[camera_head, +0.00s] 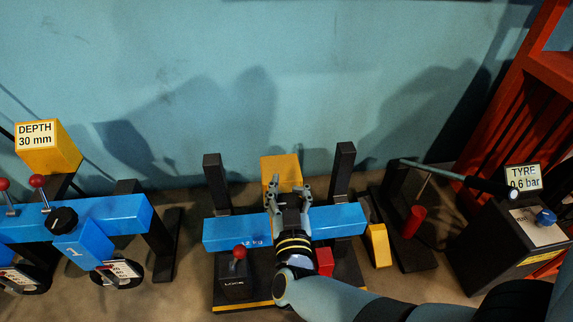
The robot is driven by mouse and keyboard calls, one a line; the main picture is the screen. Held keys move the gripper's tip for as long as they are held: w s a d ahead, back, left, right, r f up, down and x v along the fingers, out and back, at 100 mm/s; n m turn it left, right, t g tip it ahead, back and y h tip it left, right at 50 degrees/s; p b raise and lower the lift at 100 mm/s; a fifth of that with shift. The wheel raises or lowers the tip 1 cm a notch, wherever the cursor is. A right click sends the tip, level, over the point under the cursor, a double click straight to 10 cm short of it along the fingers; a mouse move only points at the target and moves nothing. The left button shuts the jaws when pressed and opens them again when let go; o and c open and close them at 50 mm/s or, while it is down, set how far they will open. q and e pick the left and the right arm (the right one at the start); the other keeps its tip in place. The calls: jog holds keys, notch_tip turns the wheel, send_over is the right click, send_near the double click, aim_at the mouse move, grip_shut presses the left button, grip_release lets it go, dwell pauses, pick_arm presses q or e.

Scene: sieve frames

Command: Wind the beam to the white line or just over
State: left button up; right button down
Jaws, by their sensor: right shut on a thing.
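The blue beam (340,219) lies level between two black posts in the middle. Small dark lettering shows on its front, too small to read surely. My right gripper (289,190) reaches in from the lower right, over the middle of the beam, with its fingers pointing to the wall. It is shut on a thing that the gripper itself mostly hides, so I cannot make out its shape. I cannot make out a white line. My left gripper is not in view.
A yellow block (280,164) stands behind the beam. A black box with a red-knobbed lever (239,252), marked LOCK, is in front. A red block (324,261) sits beside my wrist. The DEPTH station (50,148) is left, the TYRE station (522,178) right.

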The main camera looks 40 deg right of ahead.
jog(key=c, duration=0.6)
grip_release()
jog(key=shift+s, duration=0.2)
jog(key=shift+w, duration=0.1)
